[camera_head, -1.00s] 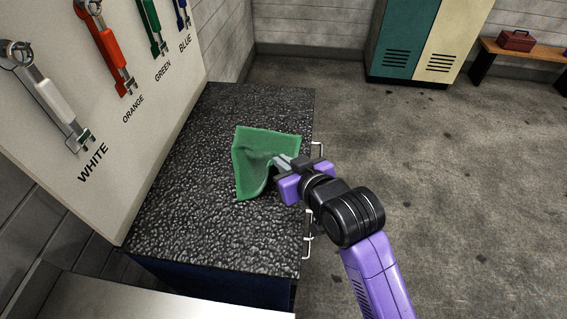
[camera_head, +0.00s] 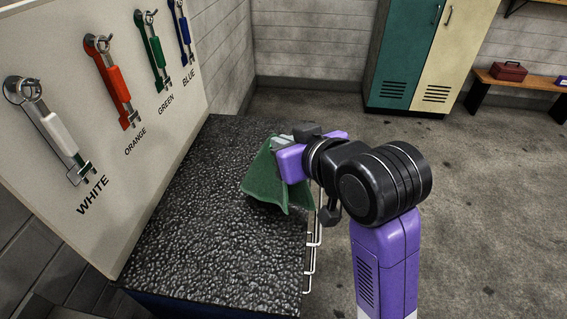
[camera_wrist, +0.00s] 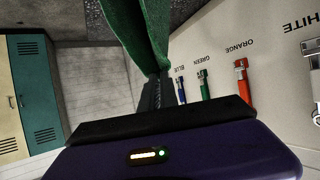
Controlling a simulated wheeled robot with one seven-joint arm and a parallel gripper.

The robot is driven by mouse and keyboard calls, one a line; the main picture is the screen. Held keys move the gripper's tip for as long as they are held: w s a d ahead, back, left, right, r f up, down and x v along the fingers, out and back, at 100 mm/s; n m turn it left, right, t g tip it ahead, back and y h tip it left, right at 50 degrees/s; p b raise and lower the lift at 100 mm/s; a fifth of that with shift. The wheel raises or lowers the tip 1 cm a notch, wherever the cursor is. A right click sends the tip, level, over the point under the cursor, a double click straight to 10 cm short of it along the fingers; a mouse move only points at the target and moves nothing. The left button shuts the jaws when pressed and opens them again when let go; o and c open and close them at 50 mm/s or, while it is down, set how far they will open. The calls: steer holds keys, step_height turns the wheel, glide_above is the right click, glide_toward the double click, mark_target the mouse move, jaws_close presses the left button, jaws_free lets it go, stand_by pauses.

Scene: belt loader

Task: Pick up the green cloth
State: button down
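The green cloth (camera_head: 266,182) hangs in folds from my gripper (camera_head: 283,143) in the head view, over the right part of the dark textured worktop (camera_head: 200,235). The gripper hides part of it. In the wrist view the cloth (camera_wrist: 138,30) is pinched between the fingertips (camera_wrist: 154,76) and spreads away from them. My gripper is shut on the cloth. The cloth looks lifted, but I cannot tell whether its lower edge touches the worktop.
A white board (camera_head: 110,190) with white, orange, green and blue wrenches stands along the worktop's left side. Handles (camera_head: 312,262) stick out on its right side. Lockers (camera_head: 405,60) and a bench (camera_head: 500,80) with a red toolbox stand behind. The floor on the right is clear.

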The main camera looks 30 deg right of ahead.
step_height(320, 180, up, 11)
steer(key=shift+r, duration=0.15)
stand_by(0.4)
steer(key=shift+s, duration=0.1)
